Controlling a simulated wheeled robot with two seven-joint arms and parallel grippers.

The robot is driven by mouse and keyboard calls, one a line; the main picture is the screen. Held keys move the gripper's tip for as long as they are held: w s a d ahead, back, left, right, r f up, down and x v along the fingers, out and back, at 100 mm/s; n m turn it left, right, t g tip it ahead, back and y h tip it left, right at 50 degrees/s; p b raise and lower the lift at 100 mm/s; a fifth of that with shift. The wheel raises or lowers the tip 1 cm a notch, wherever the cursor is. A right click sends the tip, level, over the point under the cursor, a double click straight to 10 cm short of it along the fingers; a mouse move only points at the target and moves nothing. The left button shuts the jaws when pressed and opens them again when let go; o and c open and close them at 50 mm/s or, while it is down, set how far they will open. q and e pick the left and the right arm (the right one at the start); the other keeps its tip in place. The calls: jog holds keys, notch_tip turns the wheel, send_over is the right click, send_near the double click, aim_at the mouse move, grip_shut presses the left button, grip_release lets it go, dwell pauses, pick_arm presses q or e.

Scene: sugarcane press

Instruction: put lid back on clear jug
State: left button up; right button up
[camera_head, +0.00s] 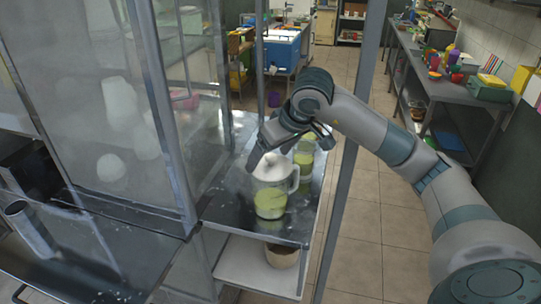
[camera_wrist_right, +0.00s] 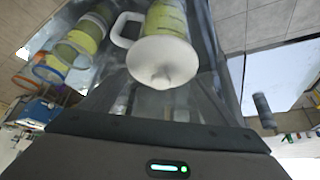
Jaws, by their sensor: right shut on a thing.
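The clear jug (camera_head: 270,202) stands upright on the dark metal counter, with yellow-green juice in its lower part and a handle on its right side. The white lid (camera_head: 271,172) is at the jug's mouth; I cannot tell whether it is fully seated. My right gripper (camera_head: 258,158) is above the lid and shut on it, with the grip partly hidden by the gripper's own body. In the right wrist view the lid (camera_wrist_right: 163,60) covers the jug's end, its knob facing the gripper, and the jug (camera_wrist_right: 168,18) shows behind it. My left gripper is not in view.
Another jug of green juice (camera_head: 304,157) stands close behind on the counter (camera_head: 222,212). Several juice containers with coloured rims (camera_wrist_right: 75,48) show in the wrist view. A glass-panelled frame (camera_head: 110,110) stands left, and a metal post (camera_head: 345,175) stands right.

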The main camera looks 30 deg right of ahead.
dwell(0.3)
jog(key=o, duration=1.1)
jog(key=shift+r, duration=0.1)
jog(key=shift+r+p, duration=1.65)
jog(key=shift+r, duration=1.75)
grip_shut()
jog(key=shift+f+b, duration=1.95)
